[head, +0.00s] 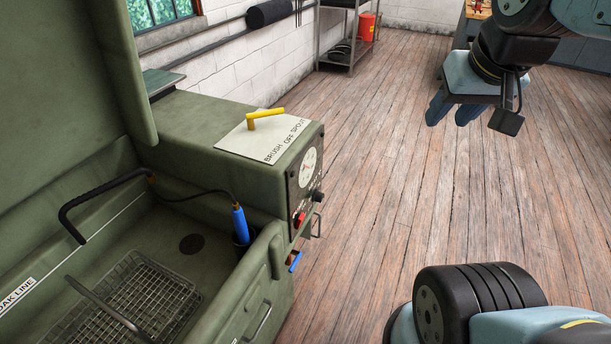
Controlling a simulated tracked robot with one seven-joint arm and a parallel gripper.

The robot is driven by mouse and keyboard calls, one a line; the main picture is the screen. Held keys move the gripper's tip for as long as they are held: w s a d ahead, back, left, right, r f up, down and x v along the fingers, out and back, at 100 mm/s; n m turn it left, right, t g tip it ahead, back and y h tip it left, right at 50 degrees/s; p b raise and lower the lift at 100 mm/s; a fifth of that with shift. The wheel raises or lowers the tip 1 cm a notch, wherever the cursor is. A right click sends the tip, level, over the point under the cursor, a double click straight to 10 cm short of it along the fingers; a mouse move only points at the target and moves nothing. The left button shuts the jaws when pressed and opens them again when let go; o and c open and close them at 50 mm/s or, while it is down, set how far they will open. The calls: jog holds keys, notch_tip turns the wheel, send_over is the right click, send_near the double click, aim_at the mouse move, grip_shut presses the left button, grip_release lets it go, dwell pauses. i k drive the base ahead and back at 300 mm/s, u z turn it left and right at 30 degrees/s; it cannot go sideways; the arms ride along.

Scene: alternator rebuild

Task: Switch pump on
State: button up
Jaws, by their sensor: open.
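A green parts washer fills the left side of the head view, with its control panel (306,182) on the end of the housing facing right. The panel carries a round white dial (308,167), a black knob (318,197) and a red switch (299,219) low on its left. I see the panel at a steep angle, so the switch position cannot be told. My gripper (455,114) is at the upper right, above the wooden floor, well away from the panel. Its two blue-grey fingers are apart and empty.
A yellow lever (265,117) stands on a plate marked "BRUSH OFF SPOUT". The open basin holds a wire basket (132,298), a black spout (100,200) and a blue-handled brush (240,225). A blue-handled valve (296,262) sticks out below the panel. The floor (390,170) to the right is clear.

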aim_at(300, 219)
jog(key=z, duration=0.75)
jog(key=k, duration=0.7)
jog(key=u, duration=0.55)
